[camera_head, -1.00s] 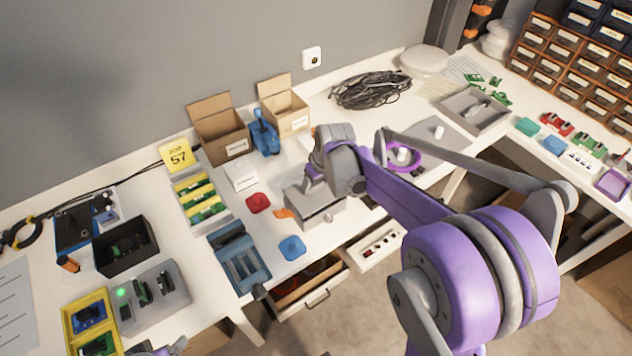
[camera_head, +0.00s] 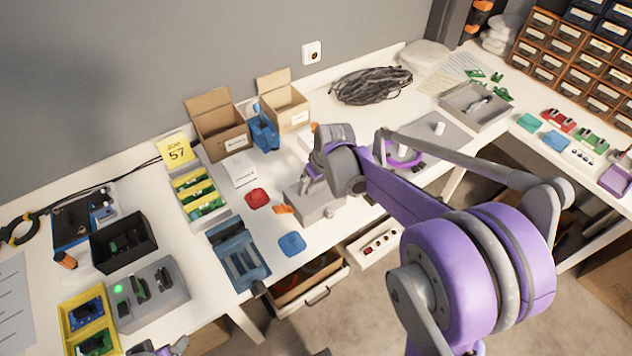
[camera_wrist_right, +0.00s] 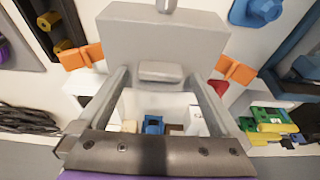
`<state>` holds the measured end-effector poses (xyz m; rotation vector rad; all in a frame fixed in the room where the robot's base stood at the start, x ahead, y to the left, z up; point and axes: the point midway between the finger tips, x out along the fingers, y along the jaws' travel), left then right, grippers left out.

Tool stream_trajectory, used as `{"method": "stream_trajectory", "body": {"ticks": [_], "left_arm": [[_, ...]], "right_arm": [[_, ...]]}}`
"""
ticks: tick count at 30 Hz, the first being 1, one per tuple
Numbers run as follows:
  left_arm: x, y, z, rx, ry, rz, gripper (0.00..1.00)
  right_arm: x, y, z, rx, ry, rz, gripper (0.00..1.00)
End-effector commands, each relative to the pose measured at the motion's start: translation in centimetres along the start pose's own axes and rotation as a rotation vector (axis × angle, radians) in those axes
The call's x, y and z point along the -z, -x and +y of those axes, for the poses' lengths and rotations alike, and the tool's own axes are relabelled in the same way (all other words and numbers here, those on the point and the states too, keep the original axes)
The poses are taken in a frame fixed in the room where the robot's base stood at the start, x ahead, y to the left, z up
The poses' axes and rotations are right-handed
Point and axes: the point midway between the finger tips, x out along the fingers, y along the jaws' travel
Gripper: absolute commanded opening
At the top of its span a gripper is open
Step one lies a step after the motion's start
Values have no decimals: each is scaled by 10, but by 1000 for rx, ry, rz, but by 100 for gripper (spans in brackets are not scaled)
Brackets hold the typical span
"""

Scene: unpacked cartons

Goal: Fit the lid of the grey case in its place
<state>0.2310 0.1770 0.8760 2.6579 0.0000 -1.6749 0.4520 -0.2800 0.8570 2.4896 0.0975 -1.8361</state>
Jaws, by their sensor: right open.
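The grey case (camera_head: 312,203) stands on the white bench, partly covered by my right wrist. In the right wrist view it is a grey block (camera_wrist_right: 125,45) with a small raised bar (camera_wrist_right: 160,72) and a knob at its far edge. I cannot tell lid from body, or whether the lid is seated. My left gripper (camera_head: 167,349) barely shows at the bottom edge.
A red piece (camera_head: 257,198), a blue piece (camera_head: 292,245) and a blue holder (camera_head: 238,257) lie left of and in front of the case. Behind are a white box (camera_head: 240,170) and open cartons (camera_head: 221,128). An open drawer (camera_head: 308,288) is below the bench edge.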

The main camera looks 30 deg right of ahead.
Motion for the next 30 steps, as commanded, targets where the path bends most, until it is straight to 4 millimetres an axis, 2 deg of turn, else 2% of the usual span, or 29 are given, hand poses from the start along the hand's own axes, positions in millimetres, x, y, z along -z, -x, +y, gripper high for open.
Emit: {"method": "stream_trajectory", "body": {"ticks": [5,18,24,30], "left_arm": [[1,1,0,0,0,0,76],[6,9,0,0,0,4,76],[7,10,0,0,0,5,76],[7,10,0,0,0,5,76]], "right_arm": [[0,10,0,0,-1,0,100],[0,92,0,0,-1,0,100],[0,107,0,0,-1,0,100],[0,108,0,0,0,0,100]]}}
